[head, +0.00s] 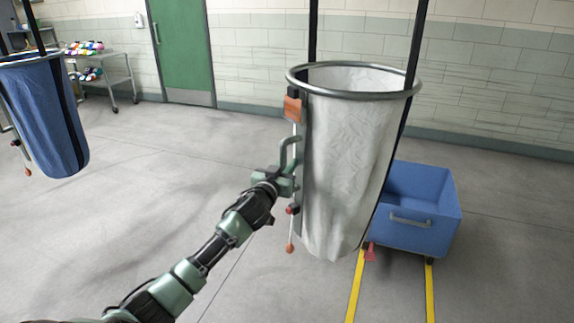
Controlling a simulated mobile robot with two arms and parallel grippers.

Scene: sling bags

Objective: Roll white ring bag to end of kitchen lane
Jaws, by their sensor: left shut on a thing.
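The white ring bag (345,165) hangs from black straps under a metal ring, right of centre in the head view. A metal handle (288,152) and a rod with an orange tag (293,109) run down its left side. My left gripper (285,178) is shut on the handle at the bag's left side; its fingertips are hard to make out. Two yellow floor lines (430,292) mark a lane below and right of the bag. My right gripper is not in view.
A blue cart (425,215) stands in the lane, just behind and right of the white bag. A blue ring bag (45,115) hangs at the left. A shelf rack (105,72) and a green door (182,50) are at the back wall. The floor between is clear.

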